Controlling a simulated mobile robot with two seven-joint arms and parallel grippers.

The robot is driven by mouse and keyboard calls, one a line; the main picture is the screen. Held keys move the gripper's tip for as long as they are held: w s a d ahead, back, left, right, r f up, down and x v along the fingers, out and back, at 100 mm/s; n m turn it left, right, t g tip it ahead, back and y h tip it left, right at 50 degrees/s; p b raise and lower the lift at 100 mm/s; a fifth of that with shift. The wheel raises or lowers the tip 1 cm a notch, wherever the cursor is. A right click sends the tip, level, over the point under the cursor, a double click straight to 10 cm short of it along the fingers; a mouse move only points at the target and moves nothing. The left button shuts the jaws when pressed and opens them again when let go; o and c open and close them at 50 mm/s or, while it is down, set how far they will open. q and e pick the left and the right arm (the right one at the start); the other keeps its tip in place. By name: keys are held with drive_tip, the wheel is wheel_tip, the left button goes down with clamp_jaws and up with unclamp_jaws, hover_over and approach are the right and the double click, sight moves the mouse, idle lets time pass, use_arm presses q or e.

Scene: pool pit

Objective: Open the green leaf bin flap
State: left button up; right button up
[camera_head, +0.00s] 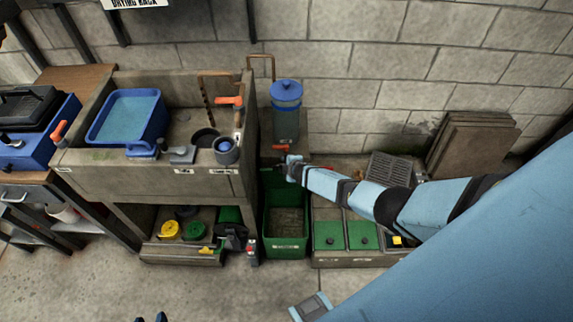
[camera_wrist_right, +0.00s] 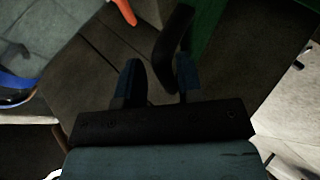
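The green leaf bin (camera_head: 286,247) stands on the floor right of the sink bench, its brown inside visible from above. I cannot make out its flap for certain; the area at its back is dark and partly behind my right arm. My right gripper (camera_head: 281,161) is above the bin's back end. In the right wrist view its two fingers (camera_wrist_right: 158,82) are apart. A dark curved bar (camera_wrist_right: 172,45) shows just beyond and between them; I cannot tell whether they touch it. A green edge (camera_wrist_right: 206,25) is near it. My left gripper (camera_head: 150,318) barely shows at the bottom edge, tips apart.
The sink bench (camera_head: 150,178) with a blue tub (camera_head: 128,118) is left of the bin. A low box with green lids (camera_head: 328,235) adjoins on the right. A blue-lidded canister (camera_head: 286,105) stands behind. The floor in front is clear.

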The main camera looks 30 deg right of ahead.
drive_tip(key=shift+s+f, duration=0.1)
drive_tip(key=shift+s, duration=0.1)
drive_tip(key=shift+s+p, duration=0.2)
drive_tip(key=shift+p, duration=0.2)
drive_tip(key=p+v, duration=0.6)
drive_tip(key=v, duration=0.7)
drive_tip(key=shift+r, duration=0.35)
drive_tip(key=shift+w, duration=0.1)
